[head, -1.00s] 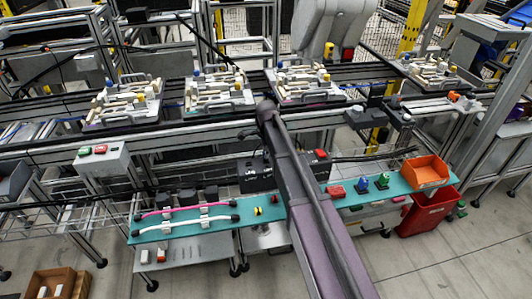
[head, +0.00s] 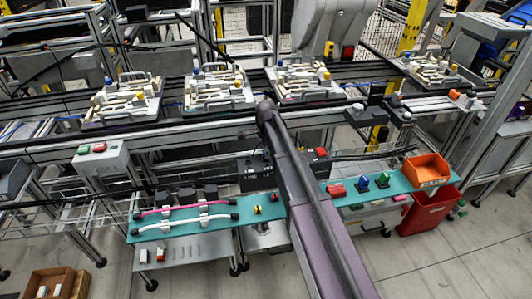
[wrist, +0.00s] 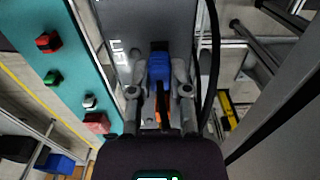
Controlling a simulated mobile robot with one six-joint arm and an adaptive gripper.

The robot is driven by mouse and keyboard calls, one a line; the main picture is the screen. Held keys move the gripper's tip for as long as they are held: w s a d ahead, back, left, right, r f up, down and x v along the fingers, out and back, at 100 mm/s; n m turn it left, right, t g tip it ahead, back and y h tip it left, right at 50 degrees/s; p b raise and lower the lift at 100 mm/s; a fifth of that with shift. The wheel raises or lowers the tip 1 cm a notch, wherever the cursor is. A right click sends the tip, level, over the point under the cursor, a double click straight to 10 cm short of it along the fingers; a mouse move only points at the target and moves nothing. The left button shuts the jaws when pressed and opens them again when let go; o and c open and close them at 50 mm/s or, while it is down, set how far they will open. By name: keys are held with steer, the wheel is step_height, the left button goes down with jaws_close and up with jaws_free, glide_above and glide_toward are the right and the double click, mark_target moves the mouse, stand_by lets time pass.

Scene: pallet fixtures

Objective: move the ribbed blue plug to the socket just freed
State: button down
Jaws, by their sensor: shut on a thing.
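My gripper (wrist: 160,88) shows in the wrist view, shut on a blue plug (wrist: 160,68). The plug lies between the fingertips over a dark grey panel with white lettering (wrist: 120,25). A small black part (wrist: 159,46) shows at the plug's far end; I cannot tell whether it is a socket or part of the plug, nor whether the plug touches the panel. The ribs cannot be made out. An orange piece (wrist: 165,110) shows between the fingers. In the head view my arm hides the gripper and the held plug.
A teal shelf (head: 405,183) carries red, blue and green pieces and an orange bin (head: 427,170). A red bin (head: 428,212) stands below. Black boxes (head: 254,170) sit behind the shelf beside my arm. In the wrist view, a black cable (wrist: 213,60) runs close right of the gripper.

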steer(key=shift+f+b, duration=0.35)
stand_by(0.4)
steer(key=c, duration=0.5)
jaws_free()
steer(key=shift+r, duration=0.15)
step_height(320, 180, up, 9)
steer(key=p, duration=0.9)
steer(key=s+a+f+b, duration=0.1)
steer(key=s+f+b, duration=0.1)
steer(key=s, duration=0.6)
steer(key=s+a+f+b, duration=0.1)
steer(key=s+f+b, duration=0.1)
steer(key=s, duration=0.6)
steer(key=shift+s+a+f, duration=0.2)
steer(key=shift+s+a, duration=0.15)
